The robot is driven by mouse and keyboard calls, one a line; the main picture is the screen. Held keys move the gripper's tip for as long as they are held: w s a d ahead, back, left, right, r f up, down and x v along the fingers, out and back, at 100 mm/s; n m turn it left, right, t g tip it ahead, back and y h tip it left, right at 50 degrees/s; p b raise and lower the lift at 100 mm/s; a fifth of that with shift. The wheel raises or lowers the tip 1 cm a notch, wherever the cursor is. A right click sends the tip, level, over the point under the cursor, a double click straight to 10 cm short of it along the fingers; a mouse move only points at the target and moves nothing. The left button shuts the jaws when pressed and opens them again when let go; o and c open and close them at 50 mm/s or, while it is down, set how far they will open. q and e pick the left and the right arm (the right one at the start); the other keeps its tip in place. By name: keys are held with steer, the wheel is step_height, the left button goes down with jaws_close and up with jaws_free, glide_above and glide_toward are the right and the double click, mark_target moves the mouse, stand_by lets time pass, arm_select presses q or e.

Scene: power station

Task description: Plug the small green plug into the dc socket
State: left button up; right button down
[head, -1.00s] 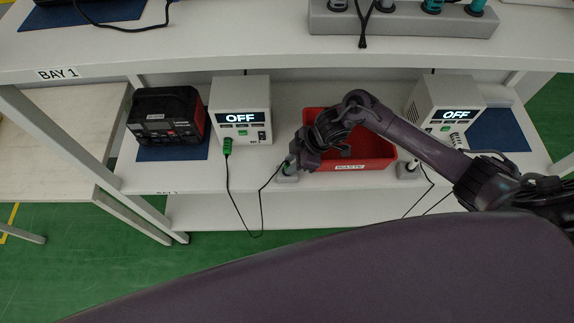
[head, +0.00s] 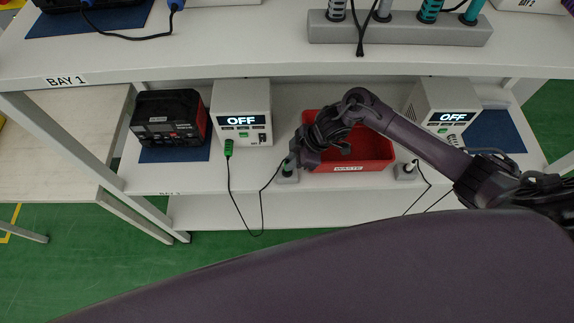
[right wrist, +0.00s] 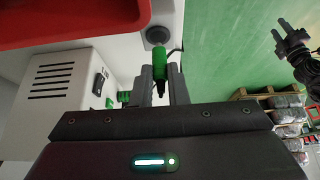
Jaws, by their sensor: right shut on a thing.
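My right gripper (head: 291,164) is shut on the small green plug (right wrist: 160,72), which stands between its two fingers with its black cable end towards the wrist camera. Just beyond the plug is a round grey socket-like fitting (right wrist: 158,34); in the head view it is a small grey block (head: 287,176) on the lower shelf, under the gripper. I cannot tell how far the plug is in it. A black cable runs from there to another green plug (head: 229,147) at the front of the left white unit (head: 241,100). No dc label is readable. My left gripper (right wrist: 282,32) shows at the right wrist view's edge, fingers apart.
A red waste bin (head: 375,158) stands just behind and right of the gripper. A black and red battery-like box (head: 168,117) is at left. Another white unit (head: 440,105) and grey block (head: 405,172) are at right. Both displays read OFF. The upper shelf (head: 230,62) overhangs.

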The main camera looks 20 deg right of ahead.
step_height(320, 180, up, 4)
steer(key=p, duration=0.3)
stand_by(0.4)
steer(key=shift+f, duration=0.1)
